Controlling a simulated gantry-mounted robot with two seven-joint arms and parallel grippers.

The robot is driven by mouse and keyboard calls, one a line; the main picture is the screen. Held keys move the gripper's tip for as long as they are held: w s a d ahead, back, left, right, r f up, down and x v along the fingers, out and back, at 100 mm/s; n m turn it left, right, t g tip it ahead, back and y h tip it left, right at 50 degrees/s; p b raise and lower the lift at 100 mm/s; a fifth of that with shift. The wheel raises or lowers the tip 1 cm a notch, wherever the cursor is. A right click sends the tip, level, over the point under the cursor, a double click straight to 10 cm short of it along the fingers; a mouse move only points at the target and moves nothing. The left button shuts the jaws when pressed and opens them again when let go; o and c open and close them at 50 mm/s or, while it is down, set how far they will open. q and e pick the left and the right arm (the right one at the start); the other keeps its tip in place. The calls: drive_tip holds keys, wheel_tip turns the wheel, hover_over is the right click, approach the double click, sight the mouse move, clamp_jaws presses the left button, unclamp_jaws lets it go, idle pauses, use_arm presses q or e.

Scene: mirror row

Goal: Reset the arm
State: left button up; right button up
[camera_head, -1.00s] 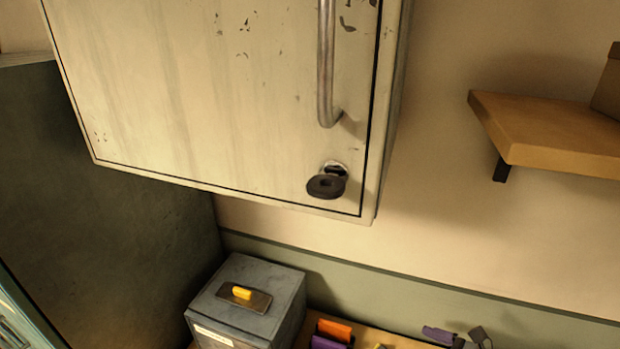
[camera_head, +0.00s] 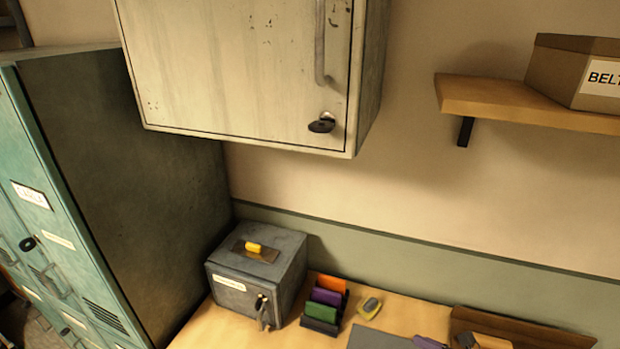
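Neither of my grippers shows in the head view, and no part of either arm can be made out with certainty. A pale, worn wall cabinet (camera_head: 235,75) hangs at the top centre with its door shut. It has a vertical bar handle (camera_head: 320,45) and a dark key or knob (camera_head: 321,125) in the lock near its lower right corner.
Teal lockers (camera_head: 60,220) stand at the left. A grey metal box (camera_head: 232,283) and a rack of coloured items (camera_head: 325,303) sit on the wooden desk (camera_head: 395,318). A wooden shelf (camera_head: 480,97) at the right holds a cardboard box (camera_head: 560,75).

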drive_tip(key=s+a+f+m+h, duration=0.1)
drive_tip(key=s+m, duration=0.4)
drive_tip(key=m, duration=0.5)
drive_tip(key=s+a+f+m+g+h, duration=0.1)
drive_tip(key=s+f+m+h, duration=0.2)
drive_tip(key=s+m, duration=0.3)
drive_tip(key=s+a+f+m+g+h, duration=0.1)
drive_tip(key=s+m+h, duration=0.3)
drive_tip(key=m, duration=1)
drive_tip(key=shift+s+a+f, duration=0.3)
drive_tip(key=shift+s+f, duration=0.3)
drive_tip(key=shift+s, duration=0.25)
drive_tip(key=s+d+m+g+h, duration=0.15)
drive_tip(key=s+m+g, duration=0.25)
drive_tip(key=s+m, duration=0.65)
use_arm(q)
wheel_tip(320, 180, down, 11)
drive_tip(key=b, duration=1.1)
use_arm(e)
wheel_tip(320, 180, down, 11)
use_arm(q)
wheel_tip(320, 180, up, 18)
drive_tip(key=p, duration=1.7)
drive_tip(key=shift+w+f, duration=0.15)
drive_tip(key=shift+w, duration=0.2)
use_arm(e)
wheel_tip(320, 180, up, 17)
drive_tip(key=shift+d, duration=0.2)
